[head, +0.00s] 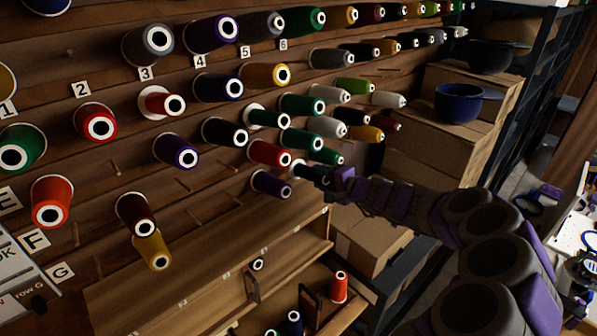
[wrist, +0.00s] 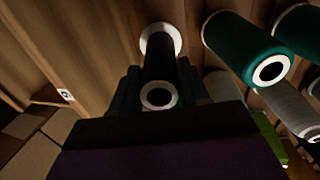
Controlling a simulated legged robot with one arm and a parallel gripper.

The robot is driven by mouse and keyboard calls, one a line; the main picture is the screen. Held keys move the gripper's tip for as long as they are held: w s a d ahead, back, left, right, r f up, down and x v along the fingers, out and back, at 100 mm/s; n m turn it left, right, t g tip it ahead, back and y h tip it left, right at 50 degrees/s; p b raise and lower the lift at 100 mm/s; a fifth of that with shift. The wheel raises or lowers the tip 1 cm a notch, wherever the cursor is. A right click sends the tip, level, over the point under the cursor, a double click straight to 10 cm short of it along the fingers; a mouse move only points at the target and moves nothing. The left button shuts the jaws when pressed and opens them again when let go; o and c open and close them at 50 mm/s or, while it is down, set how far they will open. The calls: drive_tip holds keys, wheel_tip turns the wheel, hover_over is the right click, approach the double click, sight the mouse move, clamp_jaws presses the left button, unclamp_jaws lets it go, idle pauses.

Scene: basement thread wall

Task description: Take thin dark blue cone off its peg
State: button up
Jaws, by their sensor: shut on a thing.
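The thin dark blue cone (wrist: 160,62) looks almost black in the wrist view, with a white base disc toward the wall and a white ring at its near end. My gripper (wrist: 160,88) has a finger on each side of it and is shut on it. In the head view my gripper (head: 318,175) reaches in from the right to the lower right end of the cone rows. There the held cone is mostly hidden, with only a pale end (head: 298,165) showing. The peg is hidden, and I cannot tell whether the cone still sits fully on it.
A green cone (wrist: 245,48) and a grey cone (wrist: 290,108) are close on the right in the wrist view. In the head view a purple cone (head: 271,185) hangs just below left and a red cone (head: 269,153) above left. Cardboard boxes (head: 440,140) stand right.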

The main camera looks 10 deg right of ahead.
drive_tip(key=v, duration=0.7)
drive_tip(key=shift+d+f, duration=0.15)
drive_tip(key=shift+d, duration=0.05)
idle(0.4)
drive_tip(key=s+d+r, duration=0.2)
drive_tip(key=s+r, duration=0.1)
drive_tip(key=shift+s+d+p, duration=0.1)
drive_tip(key=shift+p, duration=0.3)
drive_tip(key=shift+f, duration=0.1)
